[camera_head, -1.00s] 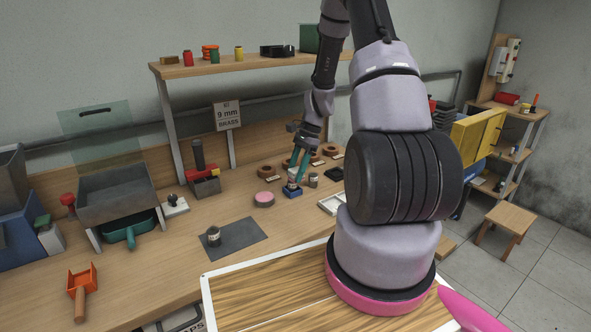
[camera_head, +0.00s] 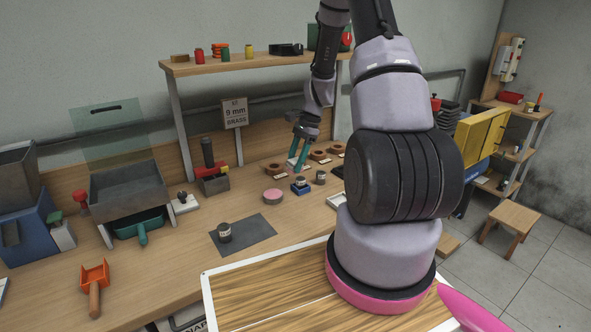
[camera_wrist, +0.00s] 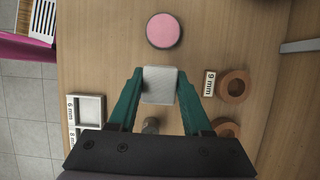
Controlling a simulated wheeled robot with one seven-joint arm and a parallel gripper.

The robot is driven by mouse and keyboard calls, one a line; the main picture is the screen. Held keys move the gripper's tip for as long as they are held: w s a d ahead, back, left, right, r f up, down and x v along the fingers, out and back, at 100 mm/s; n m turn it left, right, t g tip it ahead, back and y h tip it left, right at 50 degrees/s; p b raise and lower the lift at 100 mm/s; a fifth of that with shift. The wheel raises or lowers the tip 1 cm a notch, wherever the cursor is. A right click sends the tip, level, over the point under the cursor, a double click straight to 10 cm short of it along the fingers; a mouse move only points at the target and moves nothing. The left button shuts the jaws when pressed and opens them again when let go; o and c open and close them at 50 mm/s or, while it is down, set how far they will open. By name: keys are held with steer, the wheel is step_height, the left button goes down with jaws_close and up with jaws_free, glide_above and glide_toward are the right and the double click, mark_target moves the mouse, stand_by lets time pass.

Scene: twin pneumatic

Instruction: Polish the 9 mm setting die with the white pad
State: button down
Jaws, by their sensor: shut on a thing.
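My gripper (camera_wrist: 160,90) is shut on the white pad (camera_wrist: 161,84), which sits between its green fingertips. In the head view my gripper (camera_head: 298,166) hangs above a small blue block (camera_head: 301,190) on the bench. A short metal piece stands in the block; the pad hides both in the wrist view. A grey cylinder (camera_head: 321,177) stands just right of the block. I cannot read which piece is the 9 mm setting die.
A pink-topped round tin (camera_head: 273,196) stands left of the block. Wooden rings (camera_wrist: 236,86) lie at the back, one beside a 9 mm label (camera_wrist: 209,84). A white tray (camera_wrist: 89,108) lies on the other side. A sign (camera_head: 234,113) reads 9 mm BRASS.

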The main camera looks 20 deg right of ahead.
mark_target(294, 160)
steer(key=shift+a+r, duration=0.15)
steer(key=shift+r, duration=2.55)
